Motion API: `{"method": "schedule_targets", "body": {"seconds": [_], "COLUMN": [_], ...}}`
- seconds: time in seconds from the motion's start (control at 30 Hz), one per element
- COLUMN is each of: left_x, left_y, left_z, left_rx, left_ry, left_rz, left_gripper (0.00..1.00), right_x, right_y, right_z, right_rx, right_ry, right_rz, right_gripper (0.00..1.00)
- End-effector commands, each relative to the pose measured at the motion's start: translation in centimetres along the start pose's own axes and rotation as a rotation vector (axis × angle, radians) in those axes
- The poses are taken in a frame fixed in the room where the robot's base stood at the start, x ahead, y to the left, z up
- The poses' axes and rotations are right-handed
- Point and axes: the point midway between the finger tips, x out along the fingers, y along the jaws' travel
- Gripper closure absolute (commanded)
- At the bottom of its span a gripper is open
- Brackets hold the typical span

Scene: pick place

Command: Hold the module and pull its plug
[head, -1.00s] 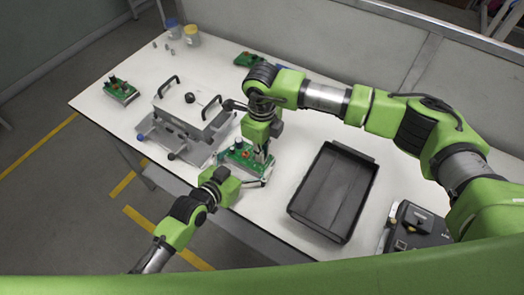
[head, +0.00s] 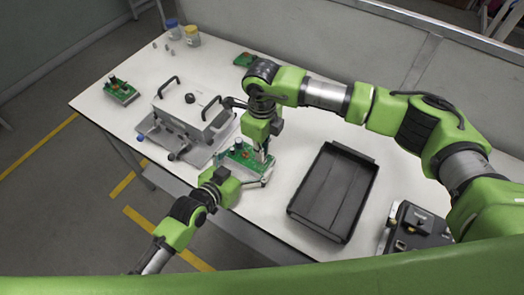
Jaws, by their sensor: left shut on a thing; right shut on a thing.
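My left gripper (head: 262,182) reaches in from the front and is shut on the module's near side. My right gripper (head: 263,156) points down from above at the module's right part. It is shut on the plug there; the plug itself is too small and covered to make out. I cannot tell whether the plug is still seated.
A grey box with black handles (head: 190,105) stands left of the module on a grey tray. A black tray (head: 333,195) lies to the right, empty. Other green boards sit at the far left (head: 120,92) and back (head: 245,60). A dark device (head: 418,225) stands far right.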

Motion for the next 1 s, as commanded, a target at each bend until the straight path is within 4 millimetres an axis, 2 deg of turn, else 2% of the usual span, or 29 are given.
{"method": "schedule_targets", "body": {"seconds": [0.4,0.77,1.0], "left_x": [0.0,0.0,0.0], "left_y": [0.0,0.0,0.0], "left_z": [0.2,0.2,0.2], "left_rx": [0.001,0.001,0.001], "left_ry": [-0.004,-0.005,-0.005], "left_rz": [0.0,0.0,0.0], "left_gripper": [0.45,0.45,0.45], "right_x": [-1.4,-1.6,-4.0], "right_y": [0.1,0.0,0.0], "right_z": [0.0,0.0,0.0], "right_rx": [0.0,0.0,-0.001], "right_ry": [0.001,0.0,-0.001], "right_rz": [0.001,0.001,-0.001], "right_gripper": [1.0,1.0,1.0]}}
